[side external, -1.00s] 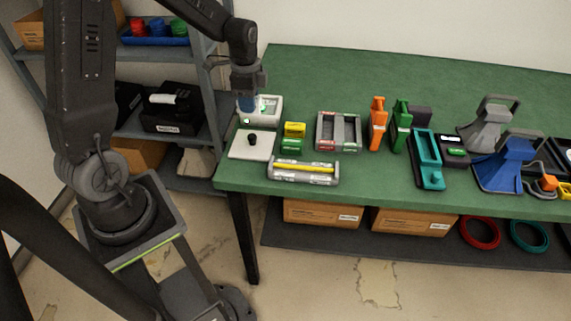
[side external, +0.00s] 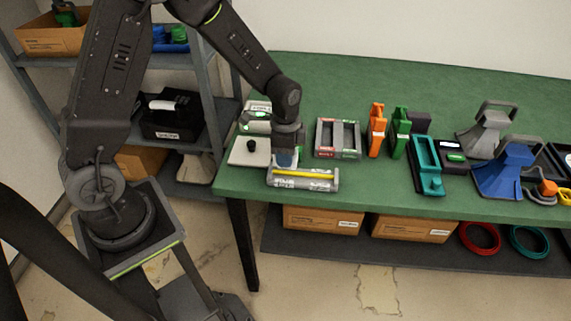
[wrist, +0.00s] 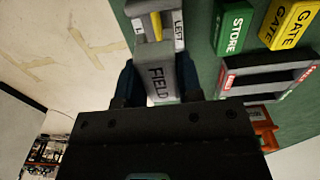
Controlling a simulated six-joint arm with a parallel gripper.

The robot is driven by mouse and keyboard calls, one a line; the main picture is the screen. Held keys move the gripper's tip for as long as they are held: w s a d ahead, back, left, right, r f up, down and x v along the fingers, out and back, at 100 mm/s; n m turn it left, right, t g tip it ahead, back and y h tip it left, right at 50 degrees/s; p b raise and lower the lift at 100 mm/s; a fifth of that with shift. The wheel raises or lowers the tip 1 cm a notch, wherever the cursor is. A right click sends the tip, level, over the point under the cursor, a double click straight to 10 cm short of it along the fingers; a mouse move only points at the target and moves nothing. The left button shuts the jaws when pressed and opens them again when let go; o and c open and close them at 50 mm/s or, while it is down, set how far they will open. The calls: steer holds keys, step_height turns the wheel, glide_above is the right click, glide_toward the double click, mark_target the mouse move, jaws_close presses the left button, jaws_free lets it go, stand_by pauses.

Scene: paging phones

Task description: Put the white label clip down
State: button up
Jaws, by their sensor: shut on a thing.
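The white label clip (wrist: 159,84) reads FIELD and sits between the two blue fingers of my gripper (wrist: 157,88) in the wrist view. My gripper is shut on it. In the side view my gripper (side external: 285,158) is low over the left end of a pale holder (side external: 318,180) with a yellow bar along it. The holder also shows just beyond the clip in the wrist view (wrist: 180,30), with LEFT lettering. In the side view the clip is mostly hidden by the fingers, and I cannot tell whether it touches the holder.
A grey two-slot tray (side external: 338,138) stands to the right. A white plate with a black knob (side external: 250,149) and a white device (side external: 256,118) are left. Orange (side external: 376,130) and green (side external: 399,132) stands are further right.

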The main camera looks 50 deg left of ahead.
mark_target(286, 171)
steer(key=shift+f, duration=2)
steer(key=o, duration=0.9)
steer(key=shift+f, duration=0.15)
step_height(286, 171, up, 12)
steer(key=shift+r, duration=0.2)
steer(key=s+d+r+n+t, duration=0.2)
steer(key=s+r+n+t, duration=0.3)
steer(key=s+r+n, duration=0.4)
steer(key=s+r, duration=0.5)
steer(key=s, duration=0.4)
steer(key=shift+d+r+t, duration=0.2)
steer(key=shift+r+t, duration=0.05)
steer(key=shift+t, duration=0.05)
